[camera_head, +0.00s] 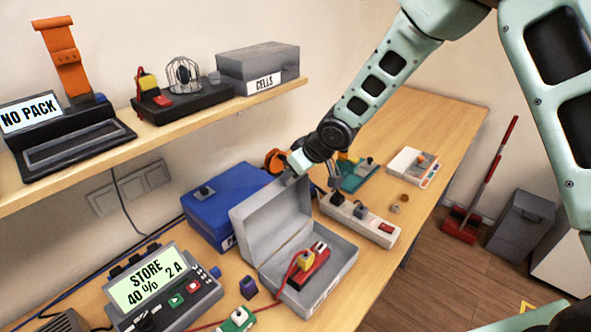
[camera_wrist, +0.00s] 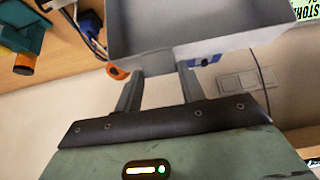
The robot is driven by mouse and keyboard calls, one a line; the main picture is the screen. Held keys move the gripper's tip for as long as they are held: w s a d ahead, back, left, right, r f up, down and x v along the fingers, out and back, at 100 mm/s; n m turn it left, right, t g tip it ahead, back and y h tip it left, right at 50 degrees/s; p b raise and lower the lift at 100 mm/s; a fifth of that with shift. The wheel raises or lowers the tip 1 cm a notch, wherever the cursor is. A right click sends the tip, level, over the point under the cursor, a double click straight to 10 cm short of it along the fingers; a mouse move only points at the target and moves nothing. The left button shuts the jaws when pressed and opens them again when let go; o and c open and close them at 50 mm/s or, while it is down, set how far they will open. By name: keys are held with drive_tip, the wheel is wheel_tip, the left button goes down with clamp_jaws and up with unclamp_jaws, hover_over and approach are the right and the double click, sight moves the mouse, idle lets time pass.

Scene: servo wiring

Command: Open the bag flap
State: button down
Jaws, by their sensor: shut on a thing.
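The grey bag looks like a rigid case (camera_head: 345,262) on the bench, with a label on its front that I cannot read. Its flap (camera_head: 266,218) stands up at the back, raised well clear of the opening. A red pack (camera_head: 308,268) with a yellow connector lies inside. My gripper (camera_head: 291,174) is at the flap's top edge, shut on it. In the wrist view, the two fingers of my gripper (camera_wrist: 160,77) stand either side of the grey flap (camera_wrist: 205,47). The exact contact at the fingertips is partly hidden.
A blue box (camera_head: 222,205) stands close behind and left of the case. A charger (camera_head: 165,287) reading "STORE 40% 2 A" sits at front left. A white power strip (camera_head: 372,228) lies to the right. The wooden shelf (camera_head: 215,103) overhangs the back left.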

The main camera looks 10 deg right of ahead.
drive_tip(key=shift+f, duration=0.1)
drive_tip(key=c, duration=0.8)
unclamp_jaws()
drive_tip(key=shift+c, duration=0.2)
drive_tip(key=p+v, duration=0.2)
drive_tip(key=v, duration=1.5)
drive_tip(key=shift+s, duration=0.15)
drive_tip(key=s+a+f+g+h+b, duration=0.1)
drive_tip(key=s+f+g+b, duration=0.1)
drive_tip(key=s+f+b, duration=0.3)
drive_tip(key=s+a+f+g+h+b, duration=0.1)
drive_tip(key=s+f+b, duration=0.3)
drive_tip(key=s, duration=1)
drive_tip(key=s+a+f+g+h+b, duration=0.1)
drive_tip(key=s+f+b, duration=0.4)
drive_tip(key=s, duration=0.5)
drive_tip(key=shift+a+f+g+h+b, duration=0.35)
drive_tip(key=shift+f+g+h, duration=0.05)
drive_tip(key=shift+g, duration=0.4)
